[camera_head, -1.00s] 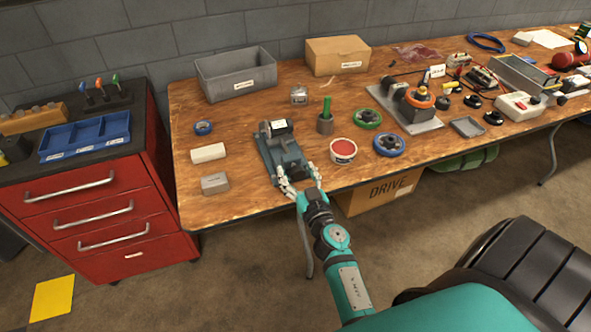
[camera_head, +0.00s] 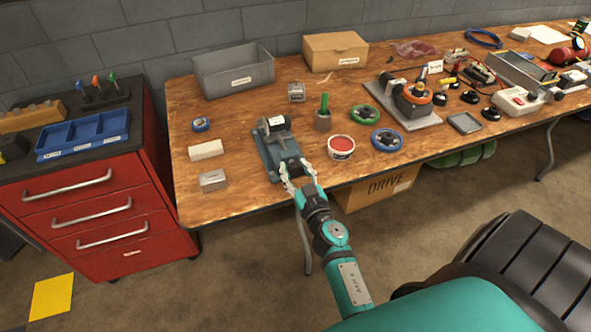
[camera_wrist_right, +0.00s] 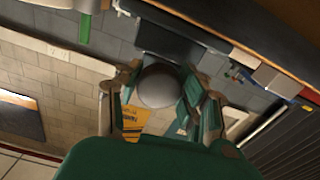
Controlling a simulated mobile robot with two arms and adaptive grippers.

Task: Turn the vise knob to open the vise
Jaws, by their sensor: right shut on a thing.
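The blue-grey vise (camera_head: 279,148) sits near the front edge of the wooden table, with a dark cylindrical part carrying a white label between its jaws. My right gripper (camera_head: 298,172) is at the front end of the vise, its fingers on either side of the knob. In the right wrist view, the rounded grey knob (camera_wrist_right: 158,86) lies between the two fingers (camera_wrist_right: 160,98), and the gripper is shut on it. In the head view the knob is hidden by the fingers. My left gripper is not in view.
A red-topped tin (camera_head: 341,147) stands just right of my right gripper. A white block (camera_head: 206,150) and a grey block (camera_head: 213,181) lie left of the vise. A grey bin (camera_head: 234,72) and a cardboard box (camera_head: 335,52) stand at the back. A red drawer cabinet (camera_head: 90,215) is at left.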

